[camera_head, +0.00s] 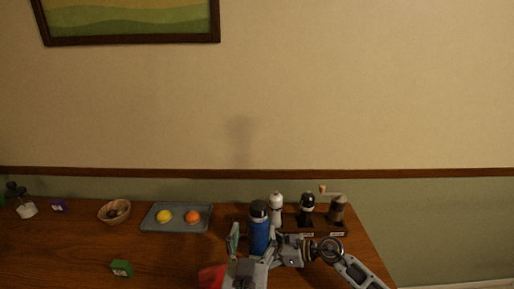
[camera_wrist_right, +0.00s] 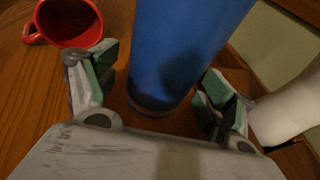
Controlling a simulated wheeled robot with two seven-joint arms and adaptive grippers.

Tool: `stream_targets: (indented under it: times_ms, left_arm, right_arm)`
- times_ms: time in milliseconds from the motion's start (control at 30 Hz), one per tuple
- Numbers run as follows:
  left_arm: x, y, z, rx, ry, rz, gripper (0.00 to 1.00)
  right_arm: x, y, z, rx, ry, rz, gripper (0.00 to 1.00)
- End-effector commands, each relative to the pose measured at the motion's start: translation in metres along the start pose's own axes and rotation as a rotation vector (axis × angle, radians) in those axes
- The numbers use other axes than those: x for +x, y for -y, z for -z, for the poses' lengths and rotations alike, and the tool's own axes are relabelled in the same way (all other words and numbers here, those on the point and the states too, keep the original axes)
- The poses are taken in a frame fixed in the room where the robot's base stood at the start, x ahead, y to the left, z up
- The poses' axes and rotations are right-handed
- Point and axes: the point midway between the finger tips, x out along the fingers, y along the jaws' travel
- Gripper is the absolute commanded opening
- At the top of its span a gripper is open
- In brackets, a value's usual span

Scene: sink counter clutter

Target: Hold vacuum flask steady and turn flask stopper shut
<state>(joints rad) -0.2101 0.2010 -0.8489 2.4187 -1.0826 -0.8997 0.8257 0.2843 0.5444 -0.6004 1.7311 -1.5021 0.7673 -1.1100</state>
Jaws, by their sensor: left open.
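The vacuum flask (camera_head: 260,237) is a blue cylinder standing upright on the wooden counter, with the dark flask stopper (camera_head: 259,208) on its top. In the right wrist view the blue body (camera_wrist_right: 182,45) rises between the fingers of my right gripper (camera_wrist_right: 160,72); its top is out of that view. The right fingers are apart, one on each side of the flask, with a gap visible on the left.
A red mug (camera_head: 210,276) is left of the flask and shows in the right wrist view (camera_wrist_right: 68,22). A white mill (camera_head: 277,210) stands close behind; dark mills (camera_head: 307,208) stand right. A grey tray (camera_head: 152,225) holds fruit. The counter left of the mug is mostly free.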

Motion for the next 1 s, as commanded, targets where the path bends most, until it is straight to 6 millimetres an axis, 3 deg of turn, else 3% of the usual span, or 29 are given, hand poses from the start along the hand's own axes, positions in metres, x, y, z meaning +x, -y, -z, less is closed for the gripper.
stream_targets:
  times_ms: [467, 1000]
  left_arm:
    - [0.0, 0.0, 0.0, 0.0, 0.0, 0.0, 0.65]
    - [0.0, 0.0, 0.0, 0.0, 0.0, 0.0, 0.65]
  right_arm:
    - [-0.006, 0.0, 0.001, 0.001, -0.001, 0.0, 0.83]
    - [-0.056, 0.0, 0.001, 0.0, -0.002, 0.0, 0.83]
